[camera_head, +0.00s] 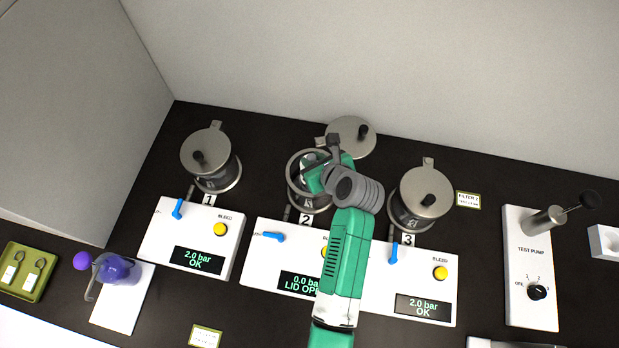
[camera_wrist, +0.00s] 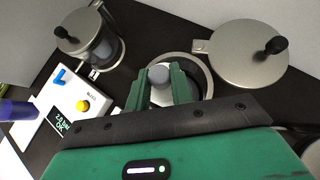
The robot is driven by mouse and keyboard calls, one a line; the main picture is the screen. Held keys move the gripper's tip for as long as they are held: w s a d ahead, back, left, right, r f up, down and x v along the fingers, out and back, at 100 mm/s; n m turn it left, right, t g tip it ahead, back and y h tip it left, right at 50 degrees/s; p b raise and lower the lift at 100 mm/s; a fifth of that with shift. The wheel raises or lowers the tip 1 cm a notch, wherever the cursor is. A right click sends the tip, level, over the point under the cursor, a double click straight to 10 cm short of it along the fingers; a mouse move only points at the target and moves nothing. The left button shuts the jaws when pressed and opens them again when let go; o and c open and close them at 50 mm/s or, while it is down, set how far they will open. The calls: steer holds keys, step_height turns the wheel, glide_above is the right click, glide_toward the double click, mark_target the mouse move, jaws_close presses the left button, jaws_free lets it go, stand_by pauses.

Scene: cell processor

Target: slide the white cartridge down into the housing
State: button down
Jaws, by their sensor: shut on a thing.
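The open housing (camera_head: 295,190) numbered 2 stands in the middle of the head view; its round rim (camera_wrist: 207,72) shows in the wrist view. My gripper (camera_head: 311,172) is over the mouth of this housing. In the wrist view its two green fingers are shut on the white cartridge (camera_wrist: 159,75), whose round pale top shows between them. The cartridge's lower part is hidden by the fingers, so I cannot tell how deep it sits. The housing's lid (camera_head: 346,132) with a black knob is swung aside behind it; it also shows in the wrist view (camera_wrist: 245,58).
Lidded housings 1 (camera_head: 213,165) and 3 (camera_head: 420,195) stand either side. The middle panel (camera_head: 262,257), partly behind my arm, reads 0.0 bar and lid open. A test pump (camera_head: 530,270) is at right, a purple-handled thing (camera_head: 118,270) and green tray (camera_head: 38,257) at left.

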steer(key=shift+w+d+f, duration=0.15)
steer(key=shift+w+f, duration=0.05)
steer(key=shift+w, duration=0.35)
steer(key=shift+w+d+f, duration=0.1)
steer(key=shift+w+f, duration=0.1)
steer(key=shift+w, duration=0.3)
steer(key=shift+a+r+n+y+p, duration=0.1)
steer(key=shift+r+n+y+p, duration=0.15)
steer(key=shift+p, duration=0.2)
steer(key=shift+f+b, duration=1.1)
steer(key=shift+f, duration=1.25)
steer(key=shift+f, duration=0.2)
steer(key=shift+f, duration=0.35)
steer(key=shift+f+b, duration=0.15)
steer(key=shift+b, duration=0.15)
steer(key=shift+f+b, duration=1.8)
steer(key=shift+f, duration=1)
steer(key=shift+f, duration=0.4)
